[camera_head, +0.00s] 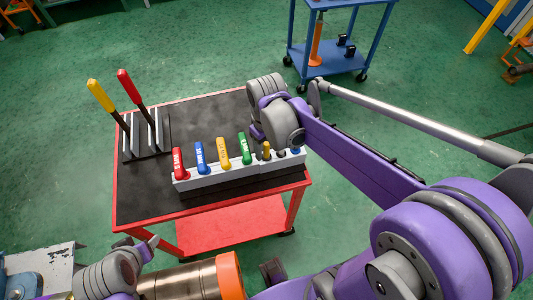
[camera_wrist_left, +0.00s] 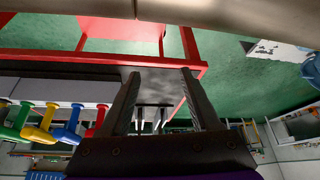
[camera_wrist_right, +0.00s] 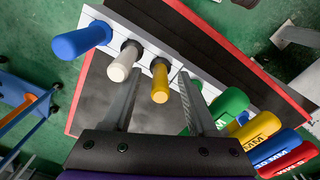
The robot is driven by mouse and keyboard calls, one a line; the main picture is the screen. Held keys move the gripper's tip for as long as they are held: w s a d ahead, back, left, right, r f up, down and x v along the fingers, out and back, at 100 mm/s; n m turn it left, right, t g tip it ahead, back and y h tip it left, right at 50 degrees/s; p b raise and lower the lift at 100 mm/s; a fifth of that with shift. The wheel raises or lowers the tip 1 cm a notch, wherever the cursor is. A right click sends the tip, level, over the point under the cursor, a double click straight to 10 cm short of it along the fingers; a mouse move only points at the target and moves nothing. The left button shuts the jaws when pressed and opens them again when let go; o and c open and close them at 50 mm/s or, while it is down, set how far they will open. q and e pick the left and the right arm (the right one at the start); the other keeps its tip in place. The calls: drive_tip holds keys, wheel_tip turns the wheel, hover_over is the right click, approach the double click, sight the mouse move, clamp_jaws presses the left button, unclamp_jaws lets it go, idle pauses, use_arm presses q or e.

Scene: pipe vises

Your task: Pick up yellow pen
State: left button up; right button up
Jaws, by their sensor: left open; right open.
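The yellow pen (camera_wrist_right: 160,82) stands upright in a white holder (camera_wrist_right: 155,45). In the head view the pen (camera_head: 266,151) shows as a small yellow top just below my right wrist. My right gripper (camera_wrist_right: 162,76) is open above the holder, with the pen appearing between its fingertips in the right wrist view. I cannot tell how far above the pen the fingertips are. My left gripper (camera_head: 138,243) is open and empty, off the table's front left corner. Its fingers (camera_wrist_left: 162,74) show apart in the left wrist view.
Beside the pen stand a white pen (camera_wrist_right: 123,60) and a blue pen (camera_wrist_right: 82,42). Red (camera_head: 178,162), blue (camera_head: 200,157), yellow (camera_head: 223,153) and green (camera_head: 245,148) handles share the row. Two tall levers (camera_head: 130,85) stand at left on the red-edged table (camera_head: 140,205).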

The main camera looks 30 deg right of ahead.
drive_tip(key=shift+f, duration=0.1)
drive_tip(key=shift+c, duration=0.2)
clamp_jaws()
wheel_tip(320, 180, up, 10)
drive_tip(key=shift+r+p, duration=0.1)
drive_tip(key=shift+p, duration=0.35)
idle(0.3)
drive_tip(key=shift+a, duration=0.1)
